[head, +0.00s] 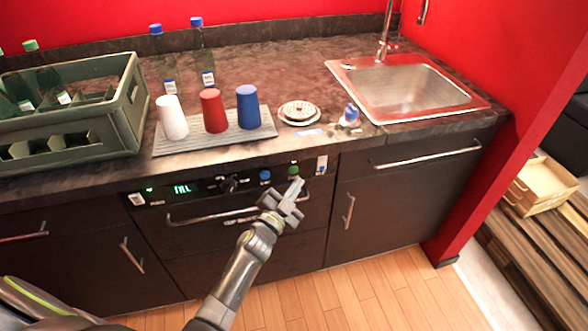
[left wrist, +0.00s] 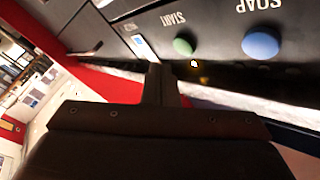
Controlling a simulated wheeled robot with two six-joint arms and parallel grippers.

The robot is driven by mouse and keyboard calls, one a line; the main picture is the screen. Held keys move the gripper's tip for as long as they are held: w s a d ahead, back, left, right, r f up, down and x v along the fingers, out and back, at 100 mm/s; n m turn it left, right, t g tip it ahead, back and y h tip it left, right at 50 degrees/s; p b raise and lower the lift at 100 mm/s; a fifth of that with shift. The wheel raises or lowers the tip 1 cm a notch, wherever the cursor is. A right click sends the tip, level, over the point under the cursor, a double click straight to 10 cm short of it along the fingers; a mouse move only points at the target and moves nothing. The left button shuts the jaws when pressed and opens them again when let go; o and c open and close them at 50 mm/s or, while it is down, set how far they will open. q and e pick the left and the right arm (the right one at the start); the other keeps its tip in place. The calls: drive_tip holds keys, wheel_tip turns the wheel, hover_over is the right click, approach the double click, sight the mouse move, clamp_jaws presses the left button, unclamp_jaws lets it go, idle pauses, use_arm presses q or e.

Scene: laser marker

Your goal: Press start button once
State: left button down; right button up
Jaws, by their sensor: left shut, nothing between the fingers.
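The green start button (head: 293,169) sits on the dark front panel of the appliance under the counter. In the left wrist view the green button (left wrist: 184,46) has the word START beside it, upside down. A blue button (head: 265,175) is to its left; in the left wrist view this blue button (left wrist: 260,45) is labelled SOAP. My left gripper (head: 296,187) is shut and empty, just below the green button in the head view. Its closed fingers (left wrist: 158,85) show in the left wrist view, below and left of the button, and I see no contact. My right gripper is not in view.
A dark knob (head: 229,184) and a lit green display (head: 182,189) are on the same panel. A long handle (head: 190,219) runs below. Three cups stand on a ribbed mat (head: 182,147) above; a green crate (head: 130,105) with bottles is at left, a sink (head: 410,88) at right.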

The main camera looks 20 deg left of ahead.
use_arm(q)
drive_tip(key=s+d, duration=0.1)
drive_tip(key=s+d+p, duration=0.1)
drive_tip(key=s, duration=0.1)
drive_tip(key=shift+r, duration=0.1)
idle(0.8)
drive_tip(key=s+a+f+n+g+y, duration=0.1)
drive_tip(key=s+a+f+n+g, duration=0.15)
drive_tip(key=s+f, duration=0.45)
drive_tip(key=s+a+f+n+g+y, duration=0.1)
drive_tip(key=s+a+f+g+y, duration=0.15)
drive_tip(key=f, duration=0.95)
drive_tip(key=s+a+f+n+g+y, duration=0.1)
drive_tip(key=s+a+f+n+g, duration=0.15)
drive_tip(key=s+f, duration=0.45)
drive_tip(key=s+a+f+n+g, duration=0.1)
drive_tip(key=s+a+f+g, duration=0.1)
drive_tip(key=s+f, duration=0.4)
drive_tip(key=s+a+f+n+g, duration=0.1)
drive_tip(key=s+f+g, duration=0.4)
drive_tip(key=s, duration=1.1)
drive_tip(key=s+a+f+n+g, duration=0.2)
drive_tip(key=s+f, duration=0.5)
drive_tip(key=s, duration=0.4)
drive_tip(key=shift+s+a+f+g, duration=0.15)
drive_tip(key=shift+a+g, duration=0.3)
drive_tip(key=shift+g, duration=0.3)
